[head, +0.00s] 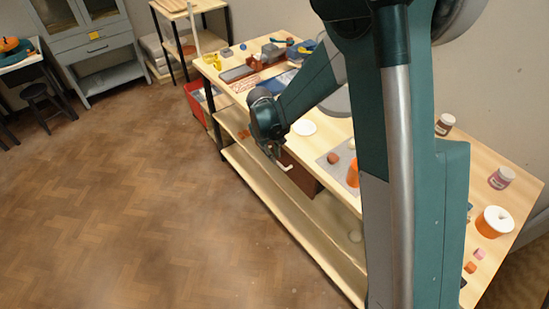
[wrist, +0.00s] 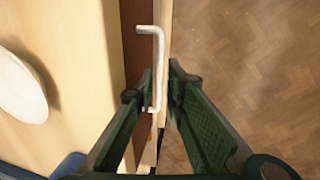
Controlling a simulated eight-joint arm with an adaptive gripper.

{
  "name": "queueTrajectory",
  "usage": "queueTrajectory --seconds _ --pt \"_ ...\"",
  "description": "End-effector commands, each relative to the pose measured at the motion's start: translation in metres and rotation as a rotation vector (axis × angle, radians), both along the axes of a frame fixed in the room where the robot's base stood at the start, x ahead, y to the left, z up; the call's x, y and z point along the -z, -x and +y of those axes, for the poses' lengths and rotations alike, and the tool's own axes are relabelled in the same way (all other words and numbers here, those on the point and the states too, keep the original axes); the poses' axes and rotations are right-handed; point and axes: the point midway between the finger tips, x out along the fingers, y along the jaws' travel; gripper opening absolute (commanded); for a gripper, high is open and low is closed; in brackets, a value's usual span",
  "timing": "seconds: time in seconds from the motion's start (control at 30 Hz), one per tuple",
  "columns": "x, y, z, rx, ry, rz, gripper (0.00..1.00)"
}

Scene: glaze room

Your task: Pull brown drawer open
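The brown drawer (head: 302,176) sits under the worktable's top, and its front looks flush with or close to the table edge. In the wrist view its brown face (wrist: 134,45) is a narrow strip beside the tabletop. A white bar handle (wrist: 159,55) stands out from that face; it also shows in the head view (head: 285,166). My gripper (wrist: 161,72) is open, with one dark green finger on each side of the handle's lower part. A gap seems to show between the fingers and the handle; contact is not clear. In the head view my gripper (head: 272,150) is at the handle.
The worktable (head: 307,145) carries a white plate (head: 304,127), jars and small pieces. A long lower shelf (head: 262,180) runs beneath the drawer. A red bin (head: 194,104) stands at the table's far end. The floor (head: 130,200) in front of the drawer is clear.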

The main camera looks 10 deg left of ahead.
Motion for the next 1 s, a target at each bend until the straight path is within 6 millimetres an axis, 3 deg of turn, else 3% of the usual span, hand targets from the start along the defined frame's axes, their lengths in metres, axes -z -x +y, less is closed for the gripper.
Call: queueTrajectory --seconds 0.2,0.57,0.7,1.0 --pt "0.016 -0.002 -0.002 0.0 0.0 0.0 0.13" --pt "0.019 -0.002 -0.003 0.0 0.0 0.0 0.13" --pt "0.019 -0.002 -0.003 0.0 0.0 0.0 0.0" --pt "0.019 -0.001 -0.001 0.0 0.0 0.0 0.0"
